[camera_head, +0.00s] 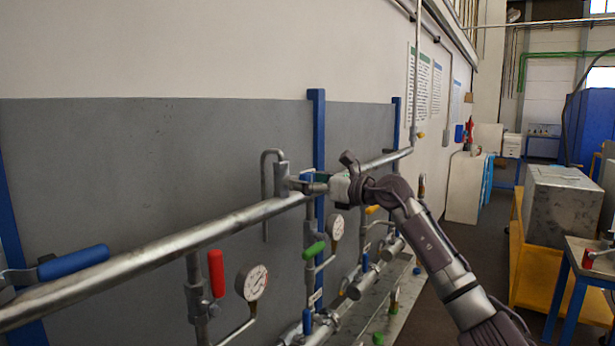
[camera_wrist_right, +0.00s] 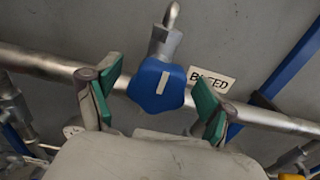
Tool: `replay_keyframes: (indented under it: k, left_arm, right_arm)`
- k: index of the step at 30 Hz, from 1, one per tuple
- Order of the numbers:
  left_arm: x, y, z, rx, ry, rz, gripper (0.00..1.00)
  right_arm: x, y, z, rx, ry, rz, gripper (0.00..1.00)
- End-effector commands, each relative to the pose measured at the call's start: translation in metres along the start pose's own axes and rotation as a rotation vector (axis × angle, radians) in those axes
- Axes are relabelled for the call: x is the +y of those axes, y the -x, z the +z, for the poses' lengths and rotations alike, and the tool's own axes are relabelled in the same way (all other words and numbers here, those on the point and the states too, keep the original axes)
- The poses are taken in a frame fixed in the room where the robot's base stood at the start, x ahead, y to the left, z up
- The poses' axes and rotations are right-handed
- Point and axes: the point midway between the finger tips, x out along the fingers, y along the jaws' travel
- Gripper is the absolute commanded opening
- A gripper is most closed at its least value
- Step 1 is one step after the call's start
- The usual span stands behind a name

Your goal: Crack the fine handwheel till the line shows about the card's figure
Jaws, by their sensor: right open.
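In the right wrist view a blue lobed handwheel (camera_wrist_right: 155,87) with a white mark sits on a metal stem, beside a small tag reading "BLEED" (camera_wrist_right: 212,79). My right gripper (camera_wrist_right: 158,96) is open, with one green-padded finger on each side of the wheel; I cannot tell whether either pad touches it. My left gripper is out of view.
The upper pipe (camera_head: 170,252) runs along the grey wall. A blue lever (camera_head: 75,262), a red handle (camera_head: 216,273) and a green handle (camera_head: 314,250) stick out near it. Sheets (camera_head: 418,82) hang on the wall. A yellow cart (camera_head: 535,275) stands at the right.

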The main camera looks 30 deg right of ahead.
Motion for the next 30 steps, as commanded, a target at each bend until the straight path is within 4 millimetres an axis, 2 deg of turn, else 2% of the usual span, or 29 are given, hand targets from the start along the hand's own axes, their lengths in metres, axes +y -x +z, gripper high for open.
replay_keyframes:
  k: [7,8,18,30]
  left_arm:
    - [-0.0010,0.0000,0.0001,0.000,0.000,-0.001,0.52]
    - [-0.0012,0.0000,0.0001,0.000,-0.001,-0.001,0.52]
    - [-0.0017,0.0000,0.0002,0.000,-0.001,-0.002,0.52]
    - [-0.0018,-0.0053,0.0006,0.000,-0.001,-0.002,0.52]
  right_arm:
    - [-0.0001,-0.0008,-0.0005,0.000,0.000,0.000,0.82]
    - [-0.0001,-0.0008,-0.0005,0.000,0.000,0.000,0.79]
    - [0.0000,-0.0006,-0.0005,0.000,0.000,0.000,0.23]
    - [0.0004,-0.0006,-0.0018,0.001,0.083,0.000,0.23]
